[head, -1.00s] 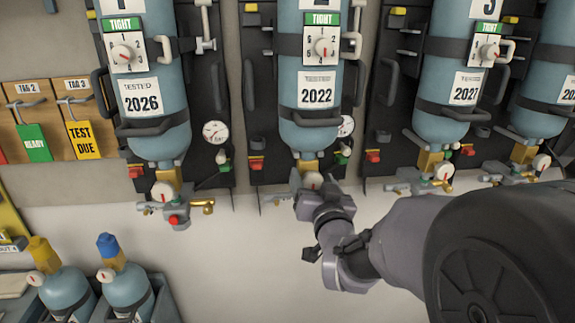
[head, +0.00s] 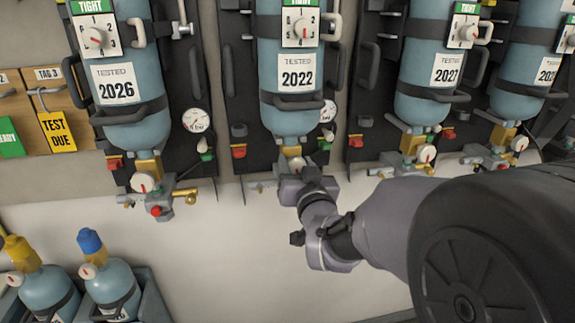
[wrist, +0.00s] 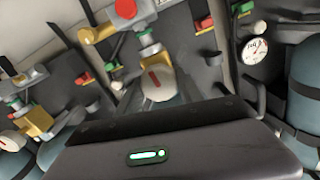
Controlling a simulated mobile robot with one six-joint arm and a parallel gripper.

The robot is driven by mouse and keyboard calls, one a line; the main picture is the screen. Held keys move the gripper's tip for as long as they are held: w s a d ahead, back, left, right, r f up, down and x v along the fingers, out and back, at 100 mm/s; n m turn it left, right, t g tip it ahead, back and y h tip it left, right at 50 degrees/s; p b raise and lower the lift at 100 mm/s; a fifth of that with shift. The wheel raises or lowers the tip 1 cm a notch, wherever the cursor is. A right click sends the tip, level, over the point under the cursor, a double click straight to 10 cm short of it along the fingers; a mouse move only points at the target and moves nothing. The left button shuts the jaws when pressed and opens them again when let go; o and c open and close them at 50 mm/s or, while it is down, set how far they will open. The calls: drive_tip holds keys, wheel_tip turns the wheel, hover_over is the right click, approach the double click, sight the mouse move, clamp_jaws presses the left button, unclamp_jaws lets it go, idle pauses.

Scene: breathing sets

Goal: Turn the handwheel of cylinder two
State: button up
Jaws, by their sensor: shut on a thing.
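Cylinder two (head: 287,108), a blue cylinder labelled 2022, hangs mid-rack in the head view.
A cylinder labelled 2026 (head: 118,85) hangs to the left, with a round gauge (head: 197,120) beside it. A cylinder labelled 2027 (head: 447,70) hangs to the right. Small cylinders (head: 118,285) stand in a crate at lower left. The pale surface below the rack (head: 230,250) is clear.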

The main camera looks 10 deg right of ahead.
drive_tip(key=n+b, duration=0.2)
drive_tip(key=b, duration=0.1)
drive_tip(key=n+b, duration=0.3)
drive_tip(key=shift+a+f, duration=0.1)
drive_tip(key=shift+f, duration=0.1)
drive_tip(key=n+b, duration=0.4)
drive_tip(key=n, duration=0.1)
drive_tip(key=shift+a+r+n, duration=0.1)
drive_tip(key=shift+n, duration=0.3)
drive_tip(key=o, duration=1.4)
drive_tip(key=shift+s, duration=0.1)
drive_tip(key=s, duration=1.7)
